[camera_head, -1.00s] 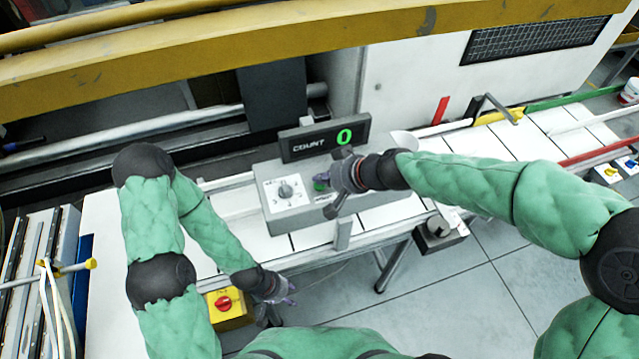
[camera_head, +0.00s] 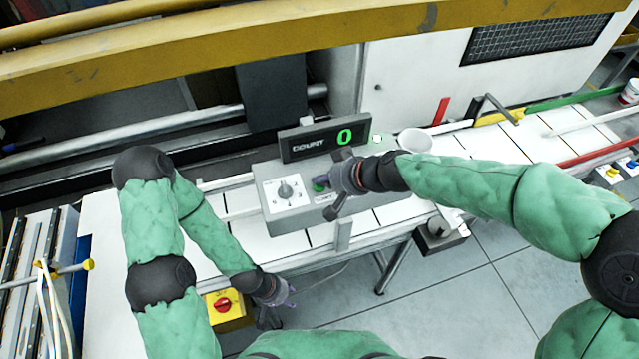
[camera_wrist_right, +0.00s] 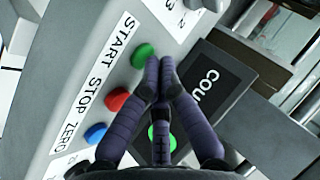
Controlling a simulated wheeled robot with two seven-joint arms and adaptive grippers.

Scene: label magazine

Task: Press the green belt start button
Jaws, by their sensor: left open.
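The green start button (camera_head: 320,184) sits on the grey control box (camera_head: 285,215), partly covered by my right gripper (camera_head: 328,185) in the head view. In the right wrist view the green button (camera_wrist_right: 143,55) stands beside the START label, and the closed fingertips (camera_wrist_right: 160,65) of my right gripper are right next to it. I cannot tell whether they touch it. The red stop button (camera_wrist_right: 117,99) and blue zero button (camera_wrist_right: 95,133) are in line with it. My left gripper (camera_head: 280,305) is open and empty, low near the yellow switch box.
The count display (camera_head: 325,138) reads 0 behind the control box. A yellow box with a red knob (camera_head: 226,306) is at the front. A yellow beam (camera_head: 200,58) crosses the back.

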